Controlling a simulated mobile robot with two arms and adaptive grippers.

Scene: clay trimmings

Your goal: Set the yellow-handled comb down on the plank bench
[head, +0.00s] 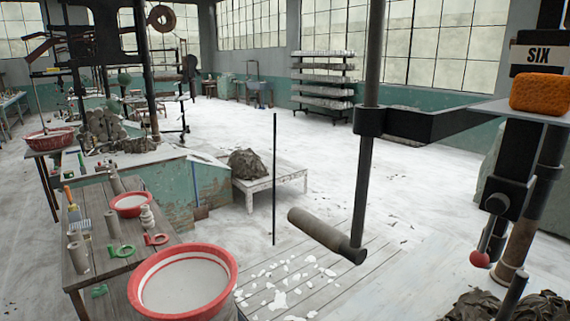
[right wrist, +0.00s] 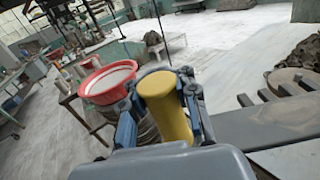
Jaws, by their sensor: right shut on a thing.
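In the right wrist view my right gripper (right wrist: 160,82) is shut on the thick yellow handle (right wrist: 166,108) of the comb. The rest of the comb is hidden from this view. The plank bench (head: 112,285), a narrow wooden top on legs, stands at the left of the head view with tools and bowls on it. It also shows in the right wrist view (right wrist: 70,100), beyond and to the left of the gripper, apart from the comb. Neither gripper shows in the head view, and my left gripper is in no view.
A big red-rimmed basin (head: 225,262) stands at the bench's near end, with a smaller red bowl (head: 132,211) behind. Green (head: 121,258) and red (head: 156,233) tools lie on the bench. A crank handle (head: 325,232) juts out mid-view. An orange sponge (head: 540,93) sits at right.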

